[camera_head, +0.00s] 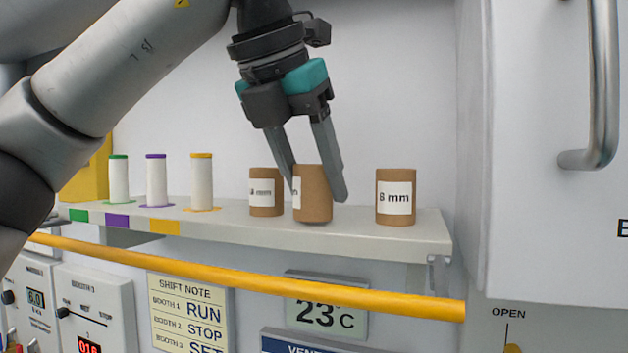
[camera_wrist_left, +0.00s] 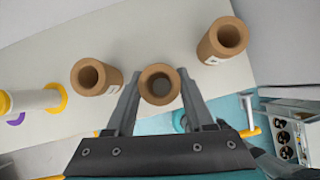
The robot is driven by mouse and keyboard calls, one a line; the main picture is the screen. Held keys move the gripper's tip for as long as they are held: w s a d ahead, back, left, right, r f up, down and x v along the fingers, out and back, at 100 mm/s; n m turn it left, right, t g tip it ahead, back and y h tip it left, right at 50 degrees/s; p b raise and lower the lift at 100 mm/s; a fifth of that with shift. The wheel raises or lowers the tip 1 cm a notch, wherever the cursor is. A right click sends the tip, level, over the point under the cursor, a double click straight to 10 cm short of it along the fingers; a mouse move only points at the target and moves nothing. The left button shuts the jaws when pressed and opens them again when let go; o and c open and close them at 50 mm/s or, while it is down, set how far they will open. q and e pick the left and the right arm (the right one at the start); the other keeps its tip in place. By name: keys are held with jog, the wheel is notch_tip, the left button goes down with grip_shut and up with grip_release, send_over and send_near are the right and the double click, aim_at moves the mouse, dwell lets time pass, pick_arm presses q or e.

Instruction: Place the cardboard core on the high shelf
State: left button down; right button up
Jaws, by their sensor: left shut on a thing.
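A brown cardboard core (camera_head: 314,195) with a white label is between the fingers of my left gripper (camera_head: 320,190), which is shut on it. It is upright, at the front of the high shelf (camera_head: 420,238); whether it touches the shelf I cannot tell. In the left wrist view the held core (camera_wrist_left: 160,85) shows its open top between the two fingertips (camera_wrist_left: 158,100). Two more cardboard cores stand on the shelf, one (camera_head: 265,192) to the left and one labelled "8 mm" (camera_head: 396,197) to the right. My right gripper is not in view.
White spools with green (camera_head: 119,180), purple (camera_head: 156,180) and yellow (camera_head: 201,182) ends stand on the shelf's left part. A yellow rail (camera_head: 250,277) runs below the shelf front. A white cabinet with a metal handle (camera_head: 600,90) is at the right.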

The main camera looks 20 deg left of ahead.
pick_arm(q)
jog(key=shift+w+f, duration=0.1)
jog(key=shift+f, duration=0.05)
jog(key=shift+f, duration=0.15)
jog(key=shift+c, duration=1.4)
grip_release()
jog(key=shift+r, duration=0.35)
jog(key=p+v, duration=0.1)
jog(key=v, duration=1)
jog(key=shift+s+r+p, duration=0.2)
jog(key=shift+s+p, duration=0.05)
jog(key=shift+p, duration=0.05)
